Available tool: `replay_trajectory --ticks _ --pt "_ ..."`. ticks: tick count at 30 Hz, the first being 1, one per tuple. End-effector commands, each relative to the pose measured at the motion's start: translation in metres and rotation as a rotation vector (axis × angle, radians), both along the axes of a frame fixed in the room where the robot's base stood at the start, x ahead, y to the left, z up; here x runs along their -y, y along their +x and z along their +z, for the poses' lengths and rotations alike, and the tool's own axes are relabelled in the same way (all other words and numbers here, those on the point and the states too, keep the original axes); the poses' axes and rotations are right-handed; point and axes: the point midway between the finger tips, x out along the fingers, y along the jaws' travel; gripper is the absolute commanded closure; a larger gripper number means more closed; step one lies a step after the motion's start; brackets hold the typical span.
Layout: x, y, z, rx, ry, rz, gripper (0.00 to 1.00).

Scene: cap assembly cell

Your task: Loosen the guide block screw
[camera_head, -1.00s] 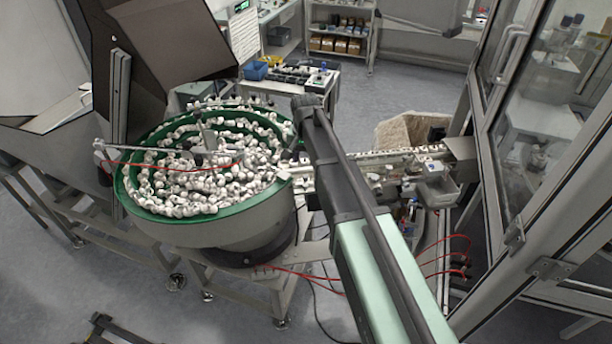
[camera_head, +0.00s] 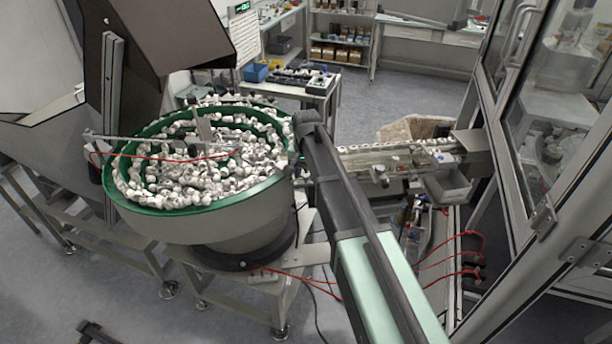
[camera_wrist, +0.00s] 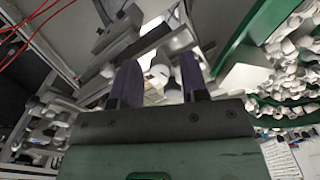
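In the wrist view my gripper (camera_wrist: 159,68) has two dark fingers with a clear gap between them. White caps (camera_wrist: 160,73) and grey metal parts of the feeding track (camera_wrist: 150,42) show beyond and between the fingertips. I see nothing clamped in the gap. I cannot make out the guide block or its screw among these parts. In the head view the linear track (camera_head: 395,150) runs right from the green-rimmed bowl feeder (camera_head: 225,208). My arm covers where bowl and track meet, and my gripper is hidden there.
The bowl holds many white caps (camera_head: 200,170). A metal bin (camera_head: 447,188) hangs at the track's right end. Red air hoses (camera_head: 465,240) loop below it. A glass-doored frame (camera_head: 535,215) stands at right. Open floor (camera_head: 375,95) lies behind the track.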

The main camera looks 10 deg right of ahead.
Motion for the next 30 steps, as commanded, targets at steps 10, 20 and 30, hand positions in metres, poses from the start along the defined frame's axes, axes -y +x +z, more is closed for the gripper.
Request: replay_trajectory --ticks 10,20,30 --pt "0.0000 -0.0001 0.0001 0.000 0.000 0.005 1.00" --pt "0.0000 0.0000 0.0000 0.000 0.000 0.370 1.00" --pt "0.0000 -0.0001 0.0000 0.000 0.000 0.408 0.76"
